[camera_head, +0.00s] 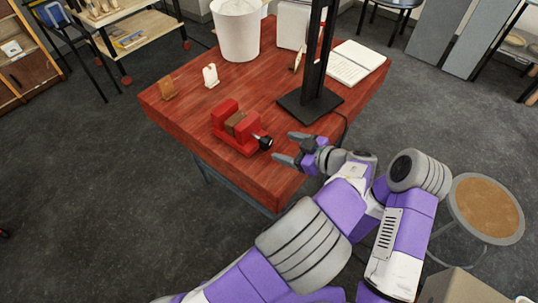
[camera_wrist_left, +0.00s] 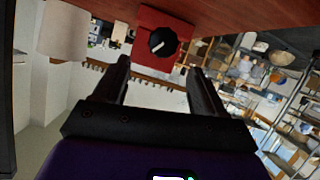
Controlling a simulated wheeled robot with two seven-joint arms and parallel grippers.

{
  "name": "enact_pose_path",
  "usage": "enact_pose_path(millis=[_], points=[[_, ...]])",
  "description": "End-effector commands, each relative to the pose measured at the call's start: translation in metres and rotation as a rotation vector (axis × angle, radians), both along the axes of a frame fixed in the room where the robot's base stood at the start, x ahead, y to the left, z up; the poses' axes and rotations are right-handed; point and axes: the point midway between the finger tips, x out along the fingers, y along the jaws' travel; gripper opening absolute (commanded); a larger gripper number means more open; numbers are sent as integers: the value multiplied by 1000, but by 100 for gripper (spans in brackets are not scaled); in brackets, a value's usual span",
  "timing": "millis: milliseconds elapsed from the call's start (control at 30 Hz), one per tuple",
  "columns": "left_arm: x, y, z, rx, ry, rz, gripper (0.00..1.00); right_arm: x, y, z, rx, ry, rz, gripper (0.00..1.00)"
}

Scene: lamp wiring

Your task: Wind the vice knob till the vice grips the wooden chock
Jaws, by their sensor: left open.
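The red vice (camera_head: 222,111) sits near the table's front edge. The brown wooden chock (camera_head: 237,122) sits between its two jaws; I cannot tell whether there is a gap beside it. The black vice knob (camera_head: 265,142) sticks out at the vice's right end. In the left wrist view the knob (camera_wrist_left: 162,41) faces me, with a white mark on it, against the red vice (camera_wrist_left: 148,21). My left gripper (camera_head: 290,148) is open and empty, a short way right of the knob. Its fingers (camera_wrist_left: 160,70) point toward the knob, apart from it. My right gripper is out of view.
A black lamp stand (camera_head: 310,103) rises from the table just behind my left gripper. A white bin (camera_head: 237,30), an open notebook (camera_head: 353,63) and small wooden and white pieces stand farther back. The red table (camera_head: 185,115) is clear left of the vice. A round stool (camera_head: 486,208) stands at right.

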Motion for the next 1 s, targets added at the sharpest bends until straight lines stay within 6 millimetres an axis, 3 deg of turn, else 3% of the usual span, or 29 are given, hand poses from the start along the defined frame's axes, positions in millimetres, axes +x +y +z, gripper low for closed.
enact_pose_path(millis=[33,267,700,1000], points=[[0,0,-9,-1,-1,0,71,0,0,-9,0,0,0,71],[5,7,-17,-1,1,2,71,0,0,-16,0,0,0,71],[38,53,-40,-1,-1,2,71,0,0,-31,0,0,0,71],[41,57,-41,-1,-1,0,71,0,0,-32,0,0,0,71]])
